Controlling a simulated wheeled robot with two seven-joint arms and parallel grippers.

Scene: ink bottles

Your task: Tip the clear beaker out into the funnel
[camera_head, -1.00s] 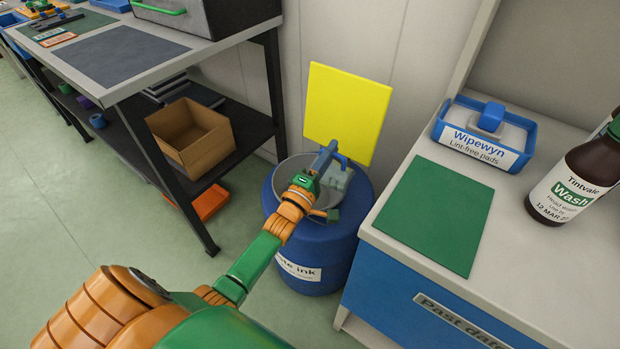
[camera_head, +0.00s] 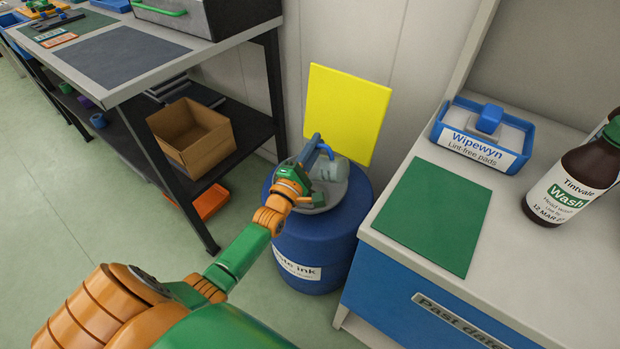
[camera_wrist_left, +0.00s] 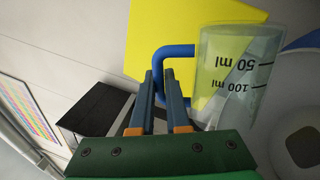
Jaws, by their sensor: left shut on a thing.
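The clear beaker (camera_head: 332,169) is over the grey funnel (camera_head: 346,190), which sits on top of the blue waste-ink drum (camera_head: 318,243). My left gripper (camera_head: 316,146) is shut on the beaker's blue handle. In the left wrist view, the beaker (camera_wrist_left: 232,85) is close up with its 50 ml and 100 ml marks, and I see no liquid in it. The gripper's fingers (camera_wrist_left: 168,90) hold the handle at its left. Part of the funnel (camera_wrist_left: 285,128), with its dark hole, shows at lower right. The beaker's exact tilt is hard to tell. My right gripper is out of view.
A yellow panel (camera_head: 347,112) stands behind the drum. The counter (camera_head: 395,226) at right bears a green mat (camera_head: 432,215), a blue wipes tray (camera_head: 478,158) and a brown wash bottle (camera_head: 577,180). A bench (camera_head: 190,50) with a cardboard box (camera_head: 192,135) below is at left.

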